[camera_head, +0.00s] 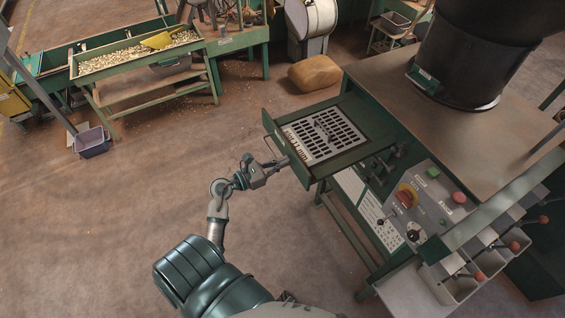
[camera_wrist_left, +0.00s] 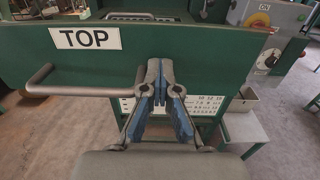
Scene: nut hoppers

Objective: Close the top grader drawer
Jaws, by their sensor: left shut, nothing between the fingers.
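The top grader drawer (camera_head: 323,137) is a green drawer with a slotted metal grate inside, and it stands pulled out from the grader in the head view. Its green front panel (camera_wrist_left: 210,65) fills much of the left wrist view, with a white "TOP" label (camera_wrist_left: 86,39) and a grey bar handle (camera_wrist_left: 84,90). My left gripper (camera_head: 280,162) is at the drawer's front face; in the left wrist view its fingers (camera_wrist_left: 160,70) are shut and empty, close against the panel to the right of the handle. I cannot tell whether they touch. My right gripper is not in view.
The grader's wooden top (camera_head: 450,110) carries a large black drum (camera_head: 470,60). A control panel (camera_head: 420,205) with knobs and several bins with red-tipped levers are at the right. A sack (camera_head: 315,73) lies on the floor behind.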

